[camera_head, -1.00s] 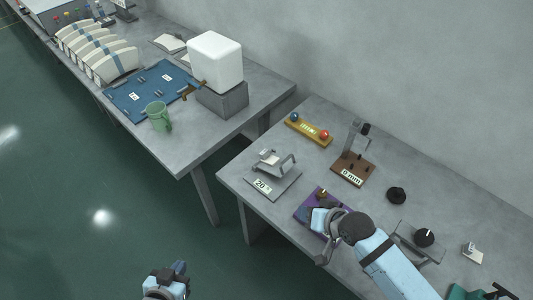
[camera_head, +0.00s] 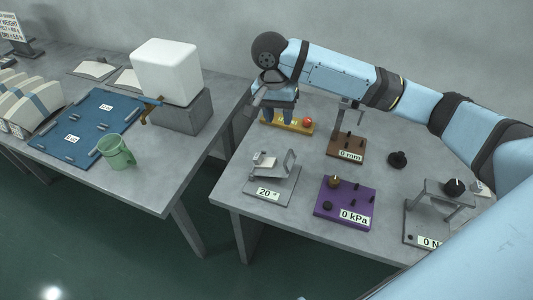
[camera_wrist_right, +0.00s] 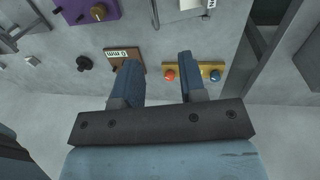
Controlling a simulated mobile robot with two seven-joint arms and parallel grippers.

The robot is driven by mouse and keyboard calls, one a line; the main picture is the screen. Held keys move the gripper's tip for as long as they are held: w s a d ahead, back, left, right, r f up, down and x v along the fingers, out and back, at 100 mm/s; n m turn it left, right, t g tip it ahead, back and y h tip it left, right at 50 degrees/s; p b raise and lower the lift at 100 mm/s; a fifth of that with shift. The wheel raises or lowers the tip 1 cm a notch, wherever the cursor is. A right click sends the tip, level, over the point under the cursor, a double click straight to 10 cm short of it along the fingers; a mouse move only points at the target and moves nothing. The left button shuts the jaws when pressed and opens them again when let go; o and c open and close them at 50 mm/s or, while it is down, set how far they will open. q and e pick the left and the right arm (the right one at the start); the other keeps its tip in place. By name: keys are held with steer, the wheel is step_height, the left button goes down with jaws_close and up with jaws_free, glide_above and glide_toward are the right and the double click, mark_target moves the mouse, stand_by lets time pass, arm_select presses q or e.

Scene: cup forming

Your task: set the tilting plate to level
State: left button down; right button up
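The tilting plate (camera_head: 263,161) is a light tilted plate on a grey base (camera_head: 270,188) with a bracket, at the near left of the right table. Its label reads 20°. Part of its base (camera_wrist_right: 180,14) shows at the top edge of the right wrist view. My right gripper (camera_head: 279,108) is behind the plate in the head view, over a yellow bar (camera_head: 298,126). In the right wrist view its fingers (camera_wrist_right: 158,70) are apart with nothing between them. My left gripper is not in view.
The yellow bar carries a red ball (camera_head: 308,122) and a blue ball (camera_wrist_right: 215,75). A brown 0 mm stand (camera_head: 347,146), a purple 0 kPa block (camera_head: 345,203) and a black knob (camera_head: 397,160) stand to the right. A gap separates the left table, with its green mug (camera_head: 117,152).

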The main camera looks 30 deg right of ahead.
mark_target(288, 154)
steer(key=f, duration=0.4)
steer(key=s+d+f, duration=0.1)
steer(key=f, duration=0.3)
steer(key=d+f, duration=0.1)
steer(key=f, duration=0.3)
steer(key=shift+s+d+f+b, duration=0.15)
steer(key=shift+s+f+b, duration=0.25)
steer(key=shift+c, duration=0.5)
jaws_close()
